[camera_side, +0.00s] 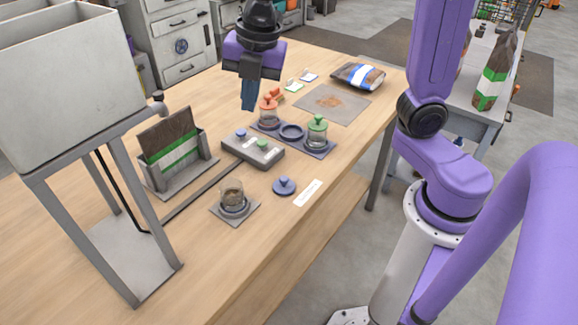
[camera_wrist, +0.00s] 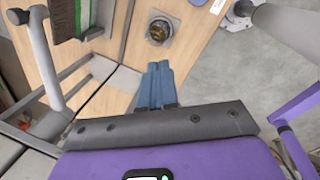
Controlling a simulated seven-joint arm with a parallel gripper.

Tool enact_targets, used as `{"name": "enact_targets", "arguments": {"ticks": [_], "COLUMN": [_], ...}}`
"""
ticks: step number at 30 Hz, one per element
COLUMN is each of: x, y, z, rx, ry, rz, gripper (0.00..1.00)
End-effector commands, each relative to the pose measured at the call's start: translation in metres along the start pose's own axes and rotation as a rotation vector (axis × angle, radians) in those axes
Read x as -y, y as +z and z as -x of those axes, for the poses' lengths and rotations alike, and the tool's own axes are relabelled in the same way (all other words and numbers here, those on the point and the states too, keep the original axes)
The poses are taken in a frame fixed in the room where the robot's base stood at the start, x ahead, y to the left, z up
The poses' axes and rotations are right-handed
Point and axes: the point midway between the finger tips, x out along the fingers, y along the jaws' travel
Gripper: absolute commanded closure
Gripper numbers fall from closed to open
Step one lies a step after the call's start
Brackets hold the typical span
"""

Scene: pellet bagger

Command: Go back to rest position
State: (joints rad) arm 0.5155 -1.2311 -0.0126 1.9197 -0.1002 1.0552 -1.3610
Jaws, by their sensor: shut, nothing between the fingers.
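My gripper (camera_side: 249,105) is raised above the far part of the wooden table (camera_side: 265,255), its blue fingers closed together and pointing down. In the wrist view my gripper (camera_wrist: 160,66) shows both fingers pressed together with nothing between them. An open glass jar (camera_side: 232,193) with brown pellets stands on a grey plate at the table's front, apart from my fingers. It also shows in the wrist view (camera_wrist: 160,30). A blue lid (camera_side: 284,186) lies on the table beside it.
A grey hopper (camera_side: 70,95) on legs stands at left, beside a brown and green bag (camera_side: 172,145) in a holder. A grey button box (camera_side: 252,148) and a blue tray (camera_side: 290,145) with lidded jars sit mid-table. A filled bag (camera_side: 358,76) lies at the far right.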

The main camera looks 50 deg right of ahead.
Motion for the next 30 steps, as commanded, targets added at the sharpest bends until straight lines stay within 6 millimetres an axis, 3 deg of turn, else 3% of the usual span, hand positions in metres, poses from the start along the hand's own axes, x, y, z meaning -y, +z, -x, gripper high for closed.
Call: {"name": "enact_targets", "arguments": {"ticks": [9, 15, 18, 24, 30], "x": [0.112, 0.179, 0.204, 0.228, 0.229], "y": [-0.035, -0.043, -0.044, -0.044, -0.044], "z": [-0.017, -0.028, -0.032, -0.036, -0.037], "rx": [-0.033, -0.015, -0.001, 0.018, 0.019], "ry": [-0.092, -0.151, -0.172, -0.189, -0.191], "rz": [-0.491, -0.788, -0.899, -1.011, -1.022], "gripper": [1.00, 1.00, 1.00, 1.00, 1.00]}}
